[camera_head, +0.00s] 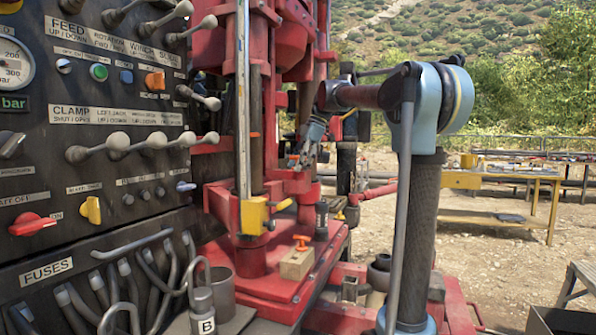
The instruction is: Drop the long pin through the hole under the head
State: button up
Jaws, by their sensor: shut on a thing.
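My gripper (303,158) is at the red drill mast, just right of the upright chrome rod and above the red clamp parts. It is tilted with its fingers down and is shut on a slim thing, which I take to be the long pin; little of it can be made out. The drill head (290,45) is the red housing above my gripper. The hole under it cannot be seen from here. An orange-handled pin (302,240) stands in a wooden block (296,263) on the red deck below my gripper.
A black control panel (100,130) with several levers fills the left. A yellow bracket (254,217) sits at the rod's foot. A yellow workbench (500,200) is far right.

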jog(key=v, duration=1.1)
jog(key=shift+w, duration=0.25)
jog(key=shift+d, duration=0.1)
jog(key=s+d+f+m+t+h, duration=0.1)
jog(key=s+d+f+m, duration=0.4)
jog(key=s+f, duration=0.6)
jog(key=s+d+f+m+t+h, duration=0.1)
jog(key=s+d+f+m, duration=0.5)
jog(key=f, duration=1.5)
jog(key=s+d+f+m+t+h, duration=0.1)
jog(key=s+d+f+m, duration=0.4)
jog(key=s+f+m, duration=0.5)
jog(key=s+f+h, duration=0.1)
jog(key=s+f, duration=0.5)
jog(key=f, duration=0.1)
jog(key=shift+d+h, duration=0.2)
jog(key=shift+h, duration=0.1)
jog(key=shift+s, duration=0.1)
jog(key=shift+w+f, duration=0.15)
jog(key=shift+w, duration=0.3)
